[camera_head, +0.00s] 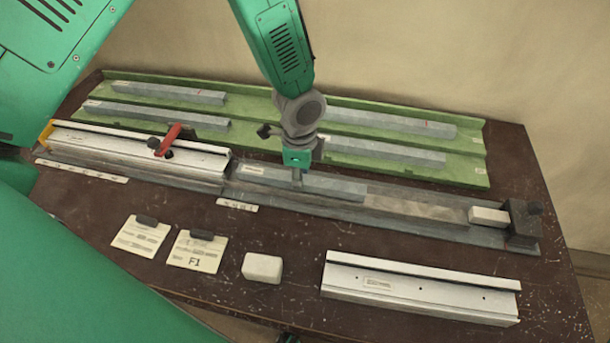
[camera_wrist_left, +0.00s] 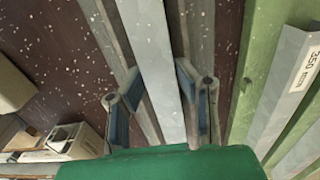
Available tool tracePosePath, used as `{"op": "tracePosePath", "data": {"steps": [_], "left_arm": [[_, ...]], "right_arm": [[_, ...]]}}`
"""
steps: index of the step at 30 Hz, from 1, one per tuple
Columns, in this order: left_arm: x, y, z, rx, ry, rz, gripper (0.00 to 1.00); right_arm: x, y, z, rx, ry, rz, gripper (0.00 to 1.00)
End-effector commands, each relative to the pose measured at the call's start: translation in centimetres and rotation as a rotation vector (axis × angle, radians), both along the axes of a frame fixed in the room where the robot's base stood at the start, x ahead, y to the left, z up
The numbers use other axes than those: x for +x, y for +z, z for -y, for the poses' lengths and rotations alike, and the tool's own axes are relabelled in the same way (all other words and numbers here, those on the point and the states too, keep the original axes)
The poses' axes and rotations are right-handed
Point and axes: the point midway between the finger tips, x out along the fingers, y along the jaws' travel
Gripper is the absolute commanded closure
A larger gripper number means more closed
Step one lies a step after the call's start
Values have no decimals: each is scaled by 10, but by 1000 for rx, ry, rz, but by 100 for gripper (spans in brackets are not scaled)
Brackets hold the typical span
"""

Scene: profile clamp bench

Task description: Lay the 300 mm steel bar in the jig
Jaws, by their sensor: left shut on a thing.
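A grey steel bar (camera_head: 335,186) is in my left gripper (camera_head: 297,180), which comes down on it from above. The wrist view shows the two fingers closed on the sides of this bar (camera_wrist_left: 151,50). The bar lies along the line of the jig (camera_head: 450,228), a long grey rail, between the white profile and the end stop. I cannot tell whether it rests on the rail or hangs just above it. Its length marking is not readable. My right gripper is not in view.
A white profile (camera_head: 120,150) with a red clamp (camera_head: 168,140) occupies the jig's left part. A pale block (camera_head: 489,216) and dark end stop (camera_head: 523,222) are at its right. Several bars lie on the green rack (camera_head: 462,168) behind. Another profile (camera_head: 420,288) and white block (camera_head: 262,268) lie in front.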

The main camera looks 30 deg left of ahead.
Motion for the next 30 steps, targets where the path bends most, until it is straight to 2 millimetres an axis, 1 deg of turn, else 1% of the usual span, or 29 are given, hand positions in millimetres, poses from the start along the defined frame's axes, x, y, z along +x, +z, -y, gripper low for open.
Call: {"op": "tracePosePath", "data": {"steps": [1, 2, 3, 12, 23, 26, 29, 30], "left_arm": [[0, -2, 1, 1, 0, 0, 70], [0, -1, 1, 2, 0, -1, 60], [0, -1, 3, 5, -1, 0, 53], [0, 0, 11, 13, -2, -3, 53], [0, 2, 4, 5, -2, -1, 53], [1, 11, 3, 3, 0, 0, 53], [1, 30, 4, 3, -1, 3, 53], [1, 39, 5, 4, -1, 3, 53]], "right_arm": [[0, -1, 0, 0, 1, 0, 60], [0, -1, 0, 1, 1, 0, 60], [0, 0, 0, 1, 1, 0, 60], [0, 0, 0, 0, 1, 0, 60], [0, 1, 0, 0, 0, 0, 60], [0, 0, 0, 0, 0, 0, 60], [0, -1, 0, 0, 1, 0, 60], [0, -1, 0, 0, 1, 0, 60]]}}
